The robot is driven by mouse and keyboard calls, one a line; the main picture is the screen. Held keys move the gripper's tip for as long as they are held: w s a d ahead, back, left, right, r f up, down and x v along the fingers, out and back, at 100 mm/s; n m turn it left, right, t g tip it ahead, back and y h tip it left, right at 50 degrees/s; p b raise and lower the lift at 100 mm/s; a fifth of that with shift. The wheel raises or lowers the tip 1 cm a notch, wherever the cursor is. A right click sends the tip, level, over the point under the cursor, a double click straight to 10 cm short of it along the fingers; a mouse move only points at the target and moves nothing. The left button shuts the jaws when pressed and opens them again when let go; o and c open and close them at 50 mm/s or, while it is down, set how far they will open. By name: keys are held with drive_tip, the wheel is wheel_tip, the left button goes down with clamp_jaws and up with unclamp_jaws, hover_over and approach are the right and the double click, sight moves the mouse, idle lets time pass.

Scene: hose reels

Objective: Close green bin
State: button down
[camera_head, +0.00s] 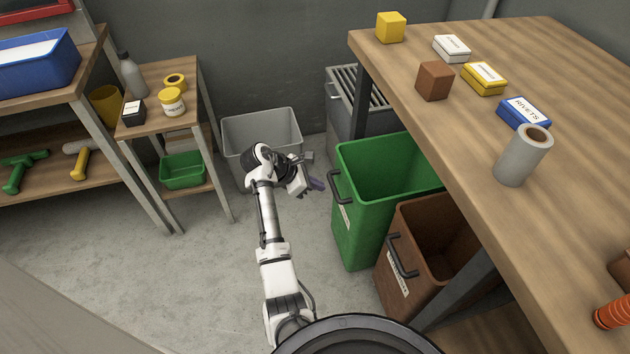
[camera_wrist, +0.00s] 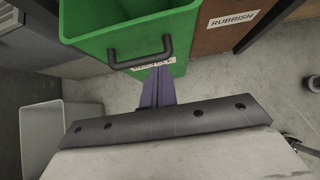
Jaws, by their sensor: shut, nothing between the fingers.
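The green bin (camera_head: 361,215) is pulled out from under the wooden workbench, and its open top shows. It has a dark handle (camera_head: 338,188) and a white label on its front. In the wrist view the green bin (camera_wrist: 91,47) fills the upper left, with its dark handle (camera_wrist: 139,57) across the front. My gripper (camera_head: 317,184) is to the left of the bin, in front of the handle side. In the wrist view its purple-grey fingers (camera_wrist: 158,82) are together and empty, pointing at the label just below the handle. I cannot tell whether they touch the bin.
A brown bin (camera_head: 438,225) labelled rubbish stands right of the green one, partly under the workbench (camera_head: 560,150). A grey bin (camera_head: 238,135) stands behind my arm. Shelves with a green tray (camera_head: 182,171) are at the left. The floor (camera_head: 190,275) left of my arm is clear.

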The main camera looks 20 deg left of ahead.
sight(351, 191)
drive_tip(key=w+d+f, duration=0.2)
drive_tip(key=d, duration=0.1)
drive_tip(key=w+d+f, duration=0.2)
drive_tip(key=shift+d, duration=0.15)
drive_tip(key=shift+w+d, duration=0.35)
drive_tip(key=shift+d, duration=0.25)
drive_tip(key=shift+r, duration=0.1)
